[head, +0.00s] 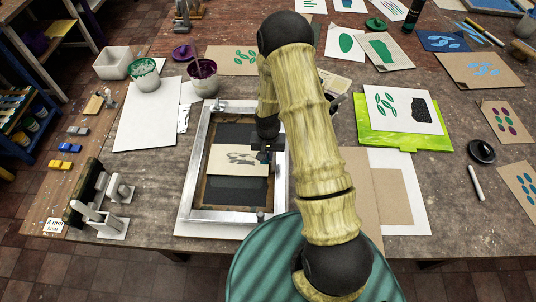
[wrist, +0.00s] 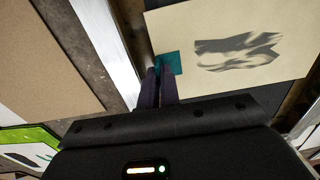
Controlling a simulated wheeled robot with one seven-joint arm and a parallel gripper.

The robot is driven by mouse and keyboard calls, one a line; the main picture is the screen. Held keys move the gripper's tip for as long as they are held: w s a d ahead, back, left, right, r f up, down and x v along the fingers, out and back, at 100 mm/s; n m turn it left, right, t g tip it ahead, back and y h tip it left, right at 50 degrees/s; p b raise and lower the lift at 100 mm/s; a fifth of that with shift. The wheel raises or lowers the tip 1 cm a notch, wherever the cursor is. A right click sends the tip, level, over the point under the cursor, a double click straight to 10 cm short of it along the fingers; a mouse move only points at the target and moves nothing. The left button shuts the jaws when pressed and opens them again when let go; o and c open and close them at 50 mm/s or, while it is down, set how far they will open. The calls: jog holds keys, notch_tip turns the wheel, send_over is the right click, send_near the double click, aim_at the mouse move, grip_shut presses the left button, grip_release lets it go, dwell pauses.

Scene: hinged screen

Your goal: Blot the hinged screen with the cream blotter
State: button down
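The hinged screen (head: 185,190) is a silver metal frame lying on the table left of my arm, with dark mesh inside. The cream blotter (head: 226,167) is a flat sheet across the middle of the frame opening, with dark grey patches on its face. In the wrist view the blotter (wrist: 285,30) has a teal tab (wrist: 172,62) on its near edge. My gripper (head: 264,156) is at the blotter's right edge. In the wrist view its fingers (wrist: 159,72) are close together on the tab. Whether the blotter touches the mesh is unclear.
Ink pots (head: 145,75) and a white tub (head: 118,62) stand behind the screen. Metal clamps (head: 95,210) stand to the left. A green board (head: 372,128) with a print lies to the right. Cards and prints cover the table's right side.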

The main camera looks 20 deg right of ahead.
jog(key=shift+r+p, duration=2)
jog(key=shift+r, duration=1.25)
